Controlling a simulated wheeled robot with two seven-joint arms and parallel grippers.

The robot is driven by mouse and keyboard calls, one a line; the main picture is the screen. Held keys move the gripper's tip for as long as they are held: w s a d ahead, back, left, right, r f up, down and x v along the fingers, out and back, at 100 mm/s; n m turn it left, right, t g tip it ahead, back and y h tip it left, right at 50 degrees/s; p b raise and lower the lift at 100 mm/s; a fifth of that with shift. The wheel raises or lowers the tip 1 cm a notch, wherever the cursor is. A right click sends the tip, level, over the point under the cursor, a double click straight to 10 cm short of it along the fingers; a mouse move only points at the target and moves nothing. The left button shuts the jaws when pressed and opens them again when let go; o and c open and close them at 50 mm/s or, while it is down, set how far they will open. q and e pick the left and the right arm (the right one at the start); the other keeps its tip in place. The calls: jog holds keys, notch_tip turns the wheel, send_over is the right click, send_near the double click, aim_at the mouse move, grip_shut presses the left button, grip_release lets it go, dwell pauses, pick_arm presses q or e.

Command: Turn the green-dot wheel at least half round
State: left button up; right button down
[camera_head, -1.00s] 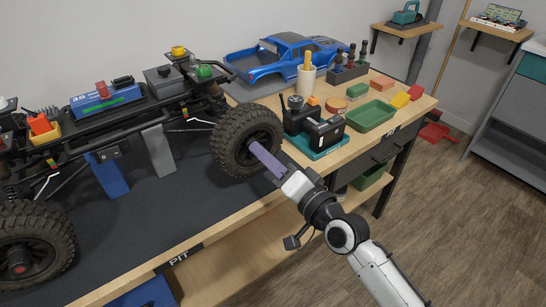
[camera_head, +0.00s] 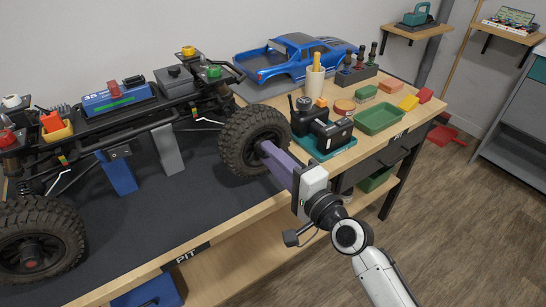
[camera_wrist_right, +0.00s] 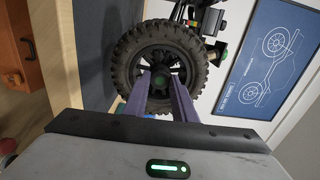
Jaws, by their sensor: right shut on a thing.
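The green-dot wheel is a black knobbly tyre (camera_head: 237,142) at the near right corner of the crawler chassis (camera_head: 150,112). In the right wrist view this wheel (camera_wrist_right: 125,62) faces me, with a green dot at its hub centre (camera_wrist_right: 159,80). My right gripper (camera_head: 264,149) has its purple fingers on the hub from the front. In the wrist view the fingers stand on both sides of the hub, shut on it, and hide part of the rim. My left gripper is not in view.
A blue stand (camera_head: 118,174) and a grey stand (camera_head: 168,150) are under the chassis. Another wheel (camera_head: 70,225) is at the left. Open floor is at the right.

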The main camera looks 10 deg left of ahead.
dwell(0.3)
jog(key=c, duration=1.5)
grip_release()
jog(key=shift+o, duration=0.2)
jog(key=v, duration=1)
jog(key=shift+s, duration=0.15)
jog(key=shift+d+f, duration=0.1)
